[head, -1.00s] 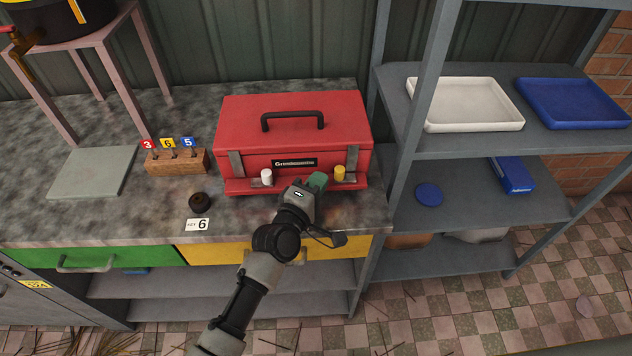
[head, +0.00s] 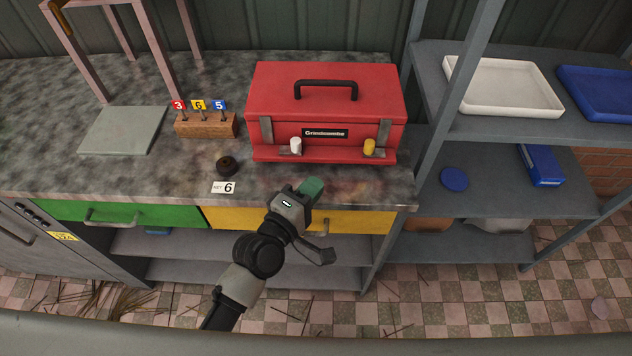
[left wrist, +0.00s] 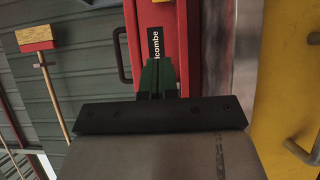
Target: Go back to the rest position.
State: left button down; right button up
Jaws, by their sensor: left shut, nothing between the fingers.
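My left gripper (head: 312,188) is in front of the worktop's front edge, below the red toolbox, in the head view. Its green fingers are shut with nothing between them. They also show shut in the left wrist view (left wrist: 158,78). The red toolbox (head: 325,105) stands on the worktop with its lid down and a black handle on top. A white knob (head: 296,146) and a yellow knob (head: 369,147) sit on its front ledge. The gripper is apart from the toolbox. My right gripper is in neither view.
A wooden block (head: 207,127) holds numbered keys. A dark round piece (head: 227,165) and a "KEY 6" card (head: 223,188) lie near the edge. Green (head: 120,214) and yellow (head: 300,221) drawers are closed. The grey shelf (head: 440,122) at right holds trays (head: 505,84).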

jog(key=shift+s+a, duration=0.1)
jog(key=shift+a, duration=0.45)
